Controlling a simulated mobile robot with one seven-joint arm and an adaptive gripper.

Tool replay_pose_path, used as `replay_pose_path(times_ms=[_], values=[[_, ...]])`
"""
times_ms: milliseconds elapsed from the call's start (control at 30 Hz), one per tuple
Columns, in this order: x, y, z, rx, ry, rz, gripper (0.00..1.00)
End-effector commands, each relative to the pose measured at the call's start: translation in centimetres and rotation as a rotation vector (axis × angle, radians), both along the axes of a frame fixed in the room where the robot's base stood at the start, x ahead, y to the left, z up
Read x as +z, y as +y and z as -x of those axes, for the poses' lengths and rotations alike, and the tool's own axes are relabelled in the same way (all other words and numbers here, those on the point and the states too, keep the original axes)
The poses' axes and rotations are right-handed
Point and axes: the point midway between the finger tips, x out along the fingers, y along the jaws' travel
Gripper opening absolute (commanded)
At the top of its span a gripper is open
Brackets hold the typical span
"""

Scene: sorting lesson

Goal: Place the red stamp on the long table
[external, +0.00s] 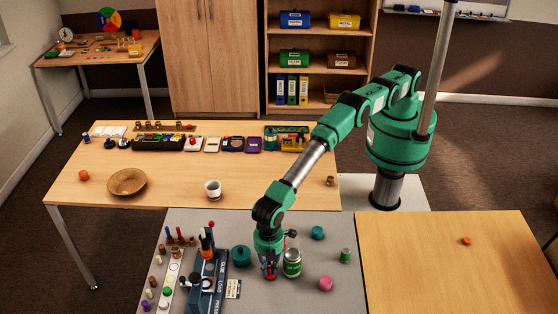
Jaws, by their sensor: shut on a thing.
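My gripper (268,270) points down low over the grey-topped table (215,223) in the external view. It is shut on a small red thing (270,272), which appears to be the red stamp; the fingers hide most of it. I cannot tell whether it touches the grey top. A green can stands close on the right of my gripper. The long table (80,193) has a wooden top and lies behind the grey one, to the left of my arm's base.
The long table carries a wooden bowl (127,182), a white cup (213,189), an orange piece (84,175) and a back row of trays; its middle is largely clear. Near my gripper are the green can (292,263), a teal pot (241,256) and a pink piece (326,284).

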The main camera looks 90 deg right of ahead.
Motion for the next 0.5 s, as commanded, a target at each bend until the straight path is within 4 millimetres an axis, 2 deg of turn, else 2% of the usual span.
replay_pose_path(times_ms=[233, 267, 333, 500], values=[[-0.39, -0.02, 0.02, 0.000, 0.000, 0.001, 0.00], [-0.36, -0.02, 0.02, 0.000, 0.000, 0.001, 0.22], [-0.32, -0.02, 0.02, 0.000, 0.000, 0.001, 0.36], [-0.31, -0.03, 0.01, 0.000, 0.000, 0.001, 0.37]])
